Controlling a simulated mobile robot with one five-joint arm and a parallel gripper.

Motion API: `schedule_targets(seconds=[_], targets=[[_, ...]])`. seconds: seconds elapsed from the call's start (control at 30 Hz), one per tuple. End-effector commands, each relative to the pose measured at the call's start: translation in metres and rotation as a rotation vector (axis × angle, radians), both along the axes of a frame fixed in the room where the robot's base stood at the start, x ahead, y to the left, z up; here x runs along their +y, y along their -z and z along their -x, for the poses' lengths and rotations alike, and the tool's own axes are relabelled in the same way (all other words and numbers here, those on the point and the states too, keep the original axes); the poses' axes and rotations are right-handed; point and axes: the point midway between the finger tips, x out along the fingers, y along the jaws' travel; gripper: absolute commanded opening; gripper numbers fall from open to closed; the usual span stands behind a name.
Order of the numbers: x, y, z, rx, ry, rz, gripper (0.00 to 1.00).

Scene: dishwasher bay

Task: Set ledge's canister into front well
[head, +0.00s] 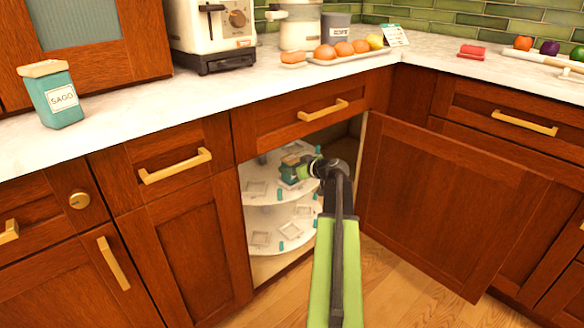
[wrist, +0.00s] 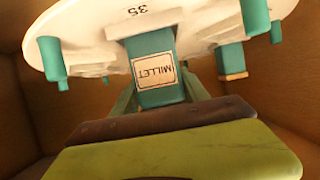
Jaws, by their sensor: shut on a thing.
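My gripper (head: 304,168) reaches into the open corner cabinet and is shut on a teal canister (wrist: 155,75) labelled MILLET. It also shows in the head view (head: 290,173), at the upper round shelf (head: 257,172). The wrist view appears upside down. There the canister's base is at a raised white square well (wrist: 115,32) near the shelf edge marked 35; I cannot tell whether it is fully seated. Another teal canister (wrist: 231,58) with a cream lid stands farther back on the shelf. A teal canister labelled SAGO (head: 56,95) stands on the counter.
Short teal posts (wrist: 52,60) rise from the shelf. A lower round shelf (head: 275,225) has square wells too. The cabinet door (head: 445,200) is swung open on the right.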

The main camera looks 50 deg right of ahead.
Motion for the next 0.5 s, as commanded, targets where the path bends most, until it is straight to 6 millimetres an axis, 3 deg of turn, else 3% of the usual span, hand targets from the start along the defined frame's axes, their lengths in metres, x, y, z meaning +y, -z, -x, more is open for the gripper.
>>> schedule_targets(seconds=[0.4, 0.43, 0.5], targets=[[0.0, 0.0056, -0.0001, -0.001, 0.0, 0.0, 0.0], [0.0, 0.0048, -0.0001, -0.001, 0.0, 0.0, 0.57], [0.0, 0.0047, 0.0, 0.0, 0.0, 0.0, 0.66]])
